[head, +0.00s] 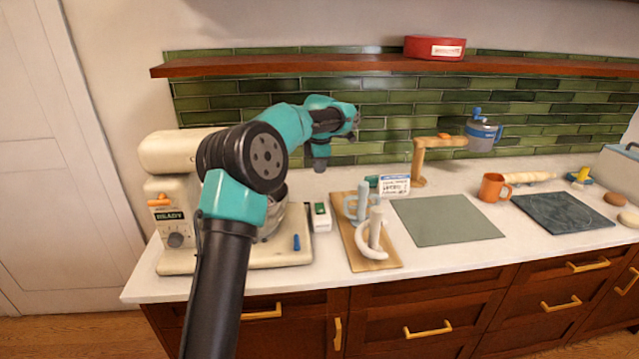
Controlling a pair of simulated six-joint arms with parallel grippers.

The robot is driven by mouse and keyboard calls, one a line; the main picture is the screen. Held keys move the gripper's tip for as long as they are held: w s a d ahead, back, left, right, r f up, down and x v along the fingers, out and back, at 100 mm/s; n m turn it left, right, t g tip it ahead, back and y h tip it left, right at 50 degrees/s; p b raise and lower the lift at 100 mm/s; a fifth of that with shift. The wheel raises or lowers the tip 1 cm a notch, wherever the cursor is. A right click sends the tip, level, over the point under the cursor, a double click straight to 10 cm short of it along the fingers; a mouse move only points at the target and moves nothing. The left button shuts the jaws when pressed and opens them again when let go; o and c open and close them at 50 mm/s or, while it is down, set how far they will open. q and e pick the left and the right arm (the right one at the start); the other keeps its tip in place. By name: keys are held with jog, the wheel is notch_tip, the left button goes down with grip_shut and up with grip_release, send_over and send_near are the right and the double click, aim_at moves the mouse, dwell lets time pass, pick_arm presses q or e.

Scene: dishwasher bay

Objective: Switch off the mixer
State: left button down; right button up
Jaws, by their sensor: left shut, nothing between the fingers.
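The cream stand mixer (172,152) stands at the left end of the counter. Its side has an orange lever (159,202), a dark label reading "READY" (170,216) and a round dark knob (176,239). A small blue lever (296,242) stands on its base at the front right. My left arm crosses in front of the mixer and hides much of its head and bowl. My left gripper (320,163) is shut and empty, above the counter to the right of the mixer and apart from it. My right gripper is out of view.
A small white box with a green top (320,216) stands beside the mixer base. A wooden board (389,262) carries pale mug-like pieces. Further right are a grey-green mat (446,220), an orange mug (494,187) and a dark slab (562,212). A wooden shelf (300,66) runs above.

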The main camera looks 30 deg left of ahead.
aim_at(318, 205)
pick_arm(q)
jog(key=f, duration=0.9)
jog(key=w+a+f, duration=0.1)
jog(key=f, duration=0.3)
jog(key=shift+w+f, duration=0.1)
jog(key=shift+f, duration=0.1)
jog(key=shift+a, duration=0.1)
